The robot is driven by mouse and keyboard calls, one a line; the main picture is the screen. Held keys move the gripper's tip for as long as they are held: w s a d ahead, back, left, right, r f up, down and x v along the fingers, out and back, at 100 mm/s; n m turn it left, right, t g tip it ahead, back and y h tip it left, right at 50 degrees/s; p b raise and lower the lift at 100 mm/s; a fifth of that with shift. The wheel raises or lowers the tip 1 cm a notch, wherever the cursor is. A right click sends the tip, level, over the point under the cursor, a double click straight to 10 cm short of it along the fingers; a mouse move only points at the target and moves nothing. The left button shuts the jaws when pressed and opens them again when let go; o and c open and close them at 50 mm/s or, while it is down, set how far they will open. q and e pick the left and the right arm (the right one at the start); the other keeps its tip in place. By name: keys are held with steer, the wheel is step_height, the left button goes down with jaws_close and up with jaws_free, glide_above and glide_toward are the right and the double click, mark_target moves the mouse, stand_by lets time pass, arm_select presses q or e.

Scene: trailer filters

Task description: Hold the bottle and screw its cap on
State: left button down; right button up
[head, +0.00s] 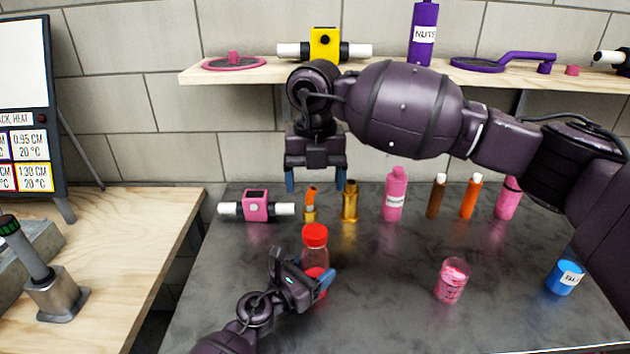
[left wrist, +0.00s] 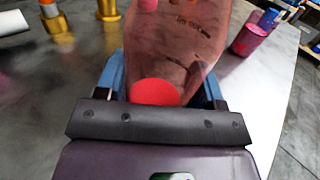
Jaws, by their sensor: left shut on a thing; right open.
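A clear bottle (head: 315,257) with red contents stands on the dark grey table, and a red cap (head: 315,235) sits on its top. I cannot tell whether the cap is screwed tight. My left gripper (head: 317,284) is shut around the lower part of the bottle. In the left wrist view the bottle (left wrist: 178,45) fills the space between the blue fingers, with red at its near part. My right gripper (head: 315,180) is open and empty, pointing down, above and behind the bottle and apart from the cap.
A pink-and-white fitting (head: 257,206), brass fittings (head: 350,202), a pink bottle (head: 395,194) and brown and orange tubes stand along the back. A pink jar (head: 452,279) and a blue cup (head: 565,277) are to the right. A wooden shelf (head: 240,74) hangs behind my right arm.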

arm_select(q)
steer(key=shift+c, duration=0.8)
jaws_free()
steer(key=v, duration=1.1)
steer(key=shift+d, duration=0.1)
